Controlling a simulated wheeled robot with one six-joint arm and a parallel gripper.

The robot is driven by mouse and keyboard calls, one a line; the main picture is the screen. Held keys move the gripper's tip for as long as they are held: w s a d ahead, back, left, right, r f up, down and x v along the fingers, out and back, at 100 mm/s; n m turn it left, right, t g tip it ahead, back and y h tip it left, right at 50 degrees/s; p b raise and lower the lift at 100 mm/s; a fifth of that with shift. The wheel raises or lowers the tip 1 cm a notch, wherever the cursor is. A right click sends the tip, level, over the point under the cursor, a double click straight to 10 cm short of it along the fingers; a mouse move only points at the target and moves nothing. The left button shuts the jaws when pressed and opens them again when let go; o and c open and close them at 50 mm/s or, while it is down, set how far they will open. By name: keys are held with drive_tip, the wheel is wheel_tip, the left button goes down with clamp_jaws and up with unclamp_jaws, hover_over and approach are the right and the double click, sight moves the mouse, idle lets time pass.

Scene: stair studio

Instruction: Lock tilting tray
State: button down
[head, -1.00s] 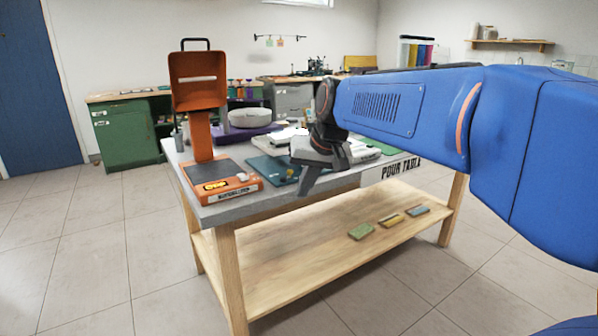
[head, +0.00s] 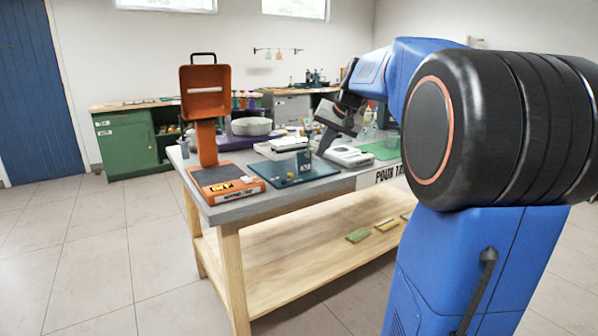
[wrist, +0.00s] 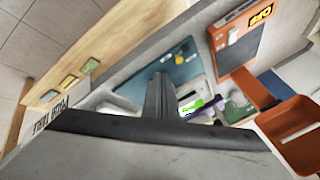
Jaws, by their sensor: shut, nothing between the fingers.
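A flat teal tray (head: 268,173) with small knobs on it lies on the grey tabletop, right of the orange stand, in the head view. It looks like the tilting tray; I cannot tell its tilt or whether it is locked. My gripper (head: 323,150) is shut and empty, pointing down over the table behind and right of the teal tray. In the wrist view my closed fingers (wrist: 160,80) overlap the tray's lower left part; contact cannot be told.
An orange stand (head: 206,140) with a raised frame stands at the table's left end. A white device (head: 350,157) and a green mat (head: 388,150) lie right of the tray. A purple tray with a white bowl (head: 251,126) is behind. The lower shelf (head: 290,245) is mostly bare.

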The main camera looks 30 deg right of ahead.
drive_tip(key=x, duration=0.7)
drive_tip(key=a+x, duration=0.1)
drive_tip(key=x, duration=0.3)
drive_tip(key=shift+w+a+r, duration=0.15)
drive_tip(key=shift+w+r, duration=0.05)
drive_tip(key=shift+w, duration=0.15)
drive_tip(key=shift+w+a+f, duration=0.25)
drive_tip(key=shift+w+a, duration=0.45)
drive_tip(key=shift+w, duration=0.1)
